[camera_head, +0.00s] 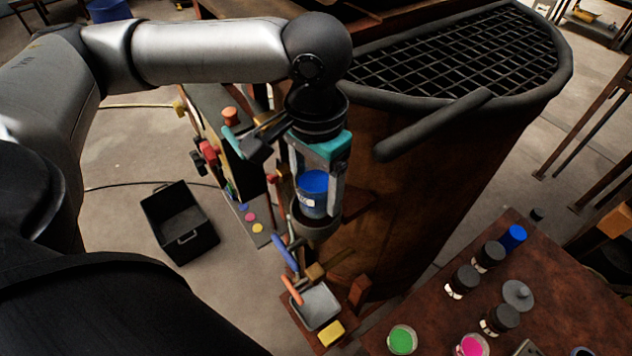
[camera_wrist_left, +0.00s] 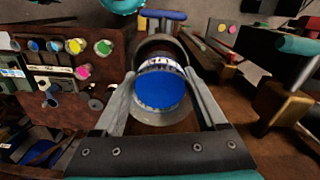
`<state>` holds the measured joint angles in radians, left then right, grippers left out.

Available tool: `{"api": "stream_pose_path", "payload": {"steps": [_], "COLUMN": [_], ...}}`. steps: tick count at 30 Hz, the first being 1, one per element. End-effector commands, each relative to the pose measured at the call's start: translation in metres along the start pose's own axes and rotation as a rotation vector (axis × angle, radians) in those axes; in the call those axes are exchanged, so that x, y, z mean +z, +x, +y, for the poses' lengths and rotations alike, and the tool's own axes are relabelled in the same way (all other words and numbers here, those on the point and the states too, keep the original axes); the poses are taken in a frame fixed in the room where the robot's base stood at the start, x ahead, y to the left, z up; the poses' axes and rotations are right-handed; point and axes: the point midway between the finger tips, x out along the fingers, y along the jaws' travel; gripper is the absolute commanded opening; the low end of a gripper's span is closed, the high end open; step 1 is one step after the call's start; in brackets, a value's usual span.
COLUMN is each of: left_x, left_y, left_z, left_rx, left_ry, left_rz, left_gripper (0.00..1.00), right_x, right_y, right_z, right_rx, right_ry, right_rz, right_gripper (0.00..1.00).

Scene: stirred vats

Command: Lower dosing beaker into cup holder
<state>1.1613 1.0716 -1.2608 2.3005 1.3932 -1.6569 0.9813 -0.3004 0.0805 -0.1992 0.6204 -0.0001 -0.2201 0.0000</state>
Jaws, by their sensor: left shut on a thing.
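The dosing beaker (camera_head: 312,188), with blue contents and a white label, is between the fingers of my left gripper (camera_head: 316,203), which is shut on it. In the left wrist view the beaker (camera_wrist_left: 161,91) shows its blue round face between both fingers. The cup holder (camera_head: 318,228), a dark grey round cup on the side of the brown vat, lies directly below the beaker. Its dark rim (camera_wrist_left: 172,44) shows behind the beaker in the wrist view. The beaker's lower end overlaps the holder's mouth; I cannot tell how deep it sits. My right gripper is not in view.
The rusty vat (camera_head: 430,170) with a black grate (camera_head: 460,55) stands right of the gripper. Tools hang below the holder, above a grey tray (camera_head: 317,306) and yellow sponge (camera_head: 331,333). A table (camera_head: 440,315) with several jars is at lower right. A black bin (camera_head: 180,228) is on the floor.

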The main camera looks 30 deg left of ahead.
Motion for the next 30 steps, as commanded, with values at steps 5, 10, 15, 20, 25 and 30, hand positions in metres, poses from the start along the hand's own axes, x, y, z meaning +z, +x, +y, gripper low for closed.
{"api": "stream_pose_path", "payload": {"steps": [5,10,15,20,25,30], "left_x": [0.0,0.0,0.0,0.0,0.0,0.0], "left_y": [0.004,0.007,0.011,0.014,0.017,0.021], "left_z": [0.0,0.0,0.0,0.0,0.0,0.0], "left_rx": [0.001,0.001,0.0,0.0,0.0,0.0], "left_ry": [0.0,0.001,0.001,0.001,0.001,0.001], "left_rz": [0.0,0.0,-0.001,-0.001,-0.001,-0.001], "left_gripper": [0.08,0.08,0.08,0.08,0.08,0.08], "right_x": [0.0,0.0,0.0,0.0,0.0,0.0], "right_y": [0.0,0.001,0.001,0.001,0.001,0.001], "right_z": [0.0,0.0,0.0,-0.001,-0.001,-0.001], "right_rx": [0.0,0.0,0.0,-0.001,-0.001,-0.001], "right_ry": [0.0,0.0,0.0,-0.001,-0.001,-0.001], "right_rz": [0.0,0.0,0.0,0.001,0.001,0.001], "right_gripper": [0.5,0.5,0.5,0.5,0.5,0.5]}}
